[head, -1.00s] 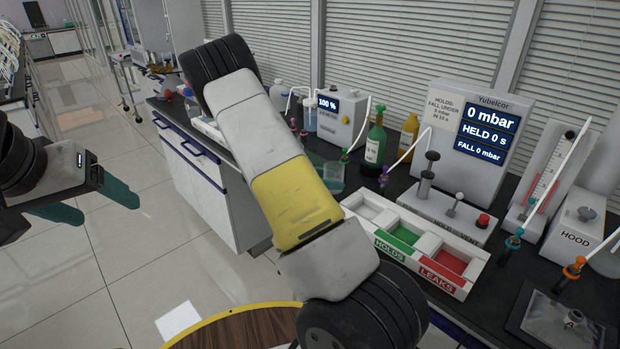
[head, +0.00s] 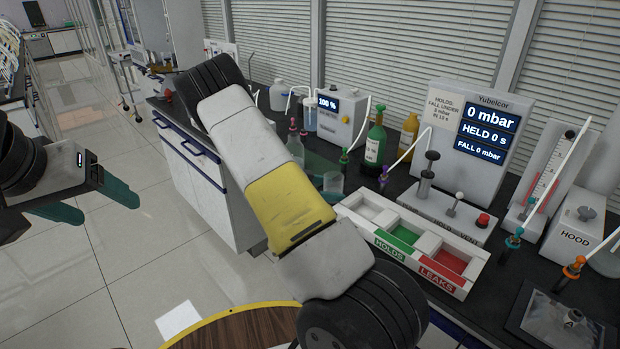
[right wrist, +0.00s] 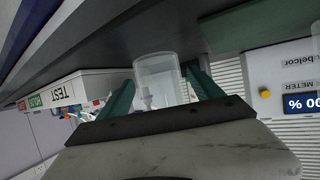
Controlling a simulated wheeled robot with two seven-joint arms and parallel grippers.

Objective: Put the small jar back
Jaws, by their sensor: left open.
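A small clear jar (right wrist: 160,80) sits between the two green fingers of my right gripper (right wrist: 163,88) in the right wrist view. The fingers press close on both its sides, and it looks held. In the head view the jar (head: 333,182) shows above the bench, just past my right forearm, which hides most of that gripper. My left gripper (head: 98,203) is open and empty at the far left, over the floor and away from the bench.
The bench holds a tray with white, green and red compartments (head: 385,243), a green bottle (head: 375,143), a yellow bottle (head: 409,135), a meter reading 100 % (head: 341,117) and a pressure tester (head: 480,130). A hood box (head: 572,235) stands at the right.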

